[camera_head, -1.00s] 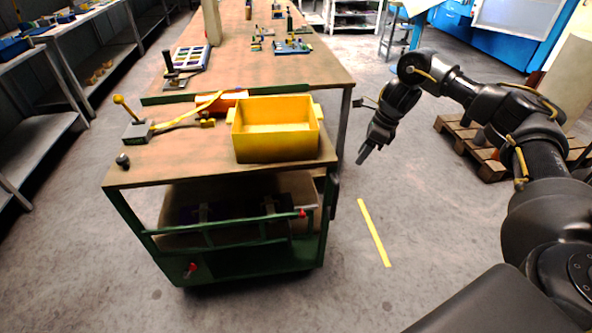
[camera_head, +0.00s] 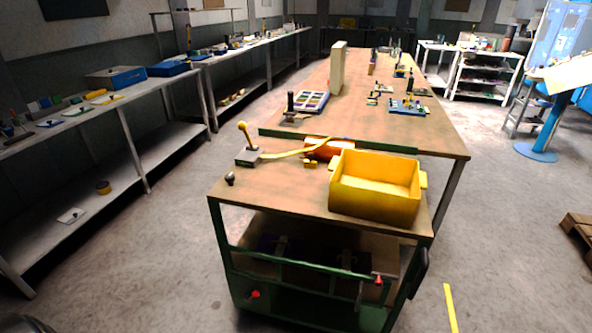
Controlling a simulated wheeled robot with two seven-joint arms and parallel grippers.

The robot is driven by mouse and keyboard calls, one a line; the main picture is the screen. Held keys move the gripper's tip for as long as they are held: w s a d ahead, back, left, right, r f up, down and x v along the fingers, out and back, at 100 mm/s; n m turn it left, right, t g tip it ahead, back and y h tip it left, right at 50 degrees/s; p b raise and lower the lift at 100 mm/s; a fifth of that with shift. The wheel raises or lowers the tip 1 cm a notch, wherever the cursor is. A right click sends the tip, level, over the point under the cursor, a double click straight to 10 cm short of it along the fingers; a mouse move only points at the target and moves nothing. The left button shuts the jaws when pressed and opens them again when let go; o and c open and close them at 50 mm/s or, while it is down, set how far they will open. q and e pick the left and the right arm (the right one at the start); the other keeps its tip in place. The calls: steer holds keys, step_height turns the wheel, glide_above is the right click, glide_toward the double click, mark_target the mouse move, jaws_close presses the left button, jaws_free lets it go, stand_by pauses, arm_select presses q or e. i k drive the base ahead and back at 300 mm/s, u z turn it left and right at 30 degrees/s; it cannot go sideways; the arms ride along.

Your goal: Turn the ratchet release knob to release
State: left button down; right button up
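A green-framed cart with a wooden top (camera_head: 290,194) stands in front of me. At its left edge is a grey ratchet-like block (camera_head: 249,157) with an upright lever (camera_head: 246,136) ending in a yellow ball. A yellow strap (camera_head: 292,153) runs from the block to an orange roll (camera_head: 322,149). A small dark knob (camera_head: 230,179) sits at the near left corner of the top. Red knobs show on the lower frame, one at left (camera_head: 255,294) and one at right (camera_head: 379,280). I cannot tell which knob is the ratchet release. Neither gripper is in view.
A yellow bin (camera_head: 372,205) stands on the cart's right side. A long wooden table (camera_head: 350,117) lies just behind the cart. Grey shelving benches (camera_head: 135,134) line the left, with a clear floor aisle between. A wooden pallet (camera_head: 578,229) is at the far right.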

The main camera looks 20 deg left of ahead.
mark_target(229, 179)
steer(key=z, duration=0.5)
steer(key=i, duration=1.35)
steer(key=u, duration=3.8)
